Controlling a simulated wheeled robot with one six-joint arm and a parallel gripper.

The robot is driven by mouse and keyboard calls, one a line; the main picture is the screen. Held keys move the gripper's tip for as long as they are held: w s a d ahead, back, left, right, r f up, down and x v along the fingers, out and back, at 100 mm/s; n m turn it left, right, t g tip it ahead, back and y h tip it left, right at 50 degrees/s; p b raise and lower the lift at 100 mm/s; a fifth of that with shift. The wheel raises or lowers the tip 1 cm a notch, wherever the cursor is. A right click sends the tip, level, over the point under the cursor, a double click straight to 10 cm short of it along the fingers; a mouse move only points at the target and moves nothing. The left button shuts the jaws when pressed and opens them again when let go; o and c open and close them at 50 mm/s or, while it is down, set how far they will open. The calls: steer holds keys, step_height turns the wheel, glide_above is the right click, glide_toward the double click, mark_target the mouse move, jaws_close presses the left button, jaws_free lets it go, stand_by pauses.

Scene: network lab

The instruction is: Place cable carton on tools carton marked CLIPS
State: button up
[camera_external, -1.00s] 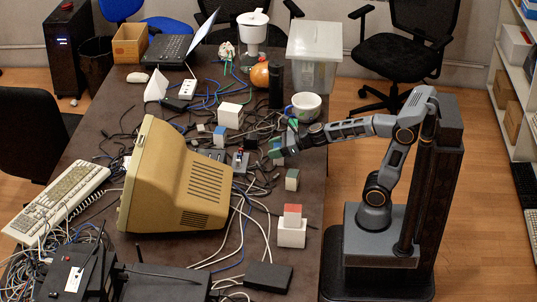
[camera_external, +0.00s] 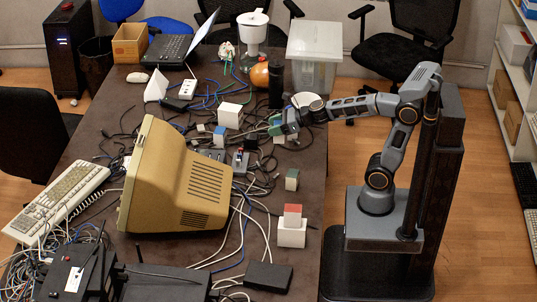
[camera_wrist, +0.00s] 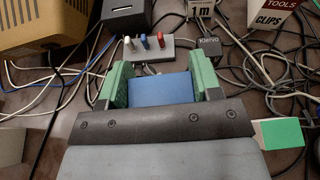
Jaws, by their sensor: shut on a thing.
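My gripper (camera_external: 276,124) has green fingers shut on a blue-faced carton, which shows between them in the wrist view (camera_wrist: 158,90). I take this to be the cable carton; its label is hidden. It is held above the cable-strewn table. The tools carton (camera_wrist: 268,14), white with a red band and the words TOOLS and CLIPS, stands at the upper right of the wrist view, partly cut off. It appears to be the white carton (camera_external: 230,115) left of my gripper in the external view. The two cartons are apart.
A carton marked 1 m (camera_wrist: 200,10), a small black box (camera_wrist: 209,47) and a switch panel (camera_wrist: 148,52) stand ahead. A green-and-white block (camera_wrist: 282,132) is beside my gripper. The beige monitor (camera_external: 175,180) stands to the left. A red block (camera_external: 292,211) sits on a white one.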

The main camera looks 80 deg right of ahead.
steer(key=w+d+r+m+h+p, duration=0.1)
steer(key=w+d+r+p, duration=0.2)
steer(key=d+r+p, duration=0.4)
steer(key=w+d+r+p, duration=0.3)
steer(key=d+r+p, duration=0.3)
steer(key=d, duration=0.4)
glide_above(233, 107)
step_height(233, 107, down, 13)
steer(key=shift+a+f, duration=0.1)
steer(key=shift+a, duration=0.05)
steer(key=shift+s+f, duration=0.1)
steer(key=shift+f, duration=0.3)
steer(key=shift+f+b, duration=0.1)
steer(key=shift+b, duration=0.25)
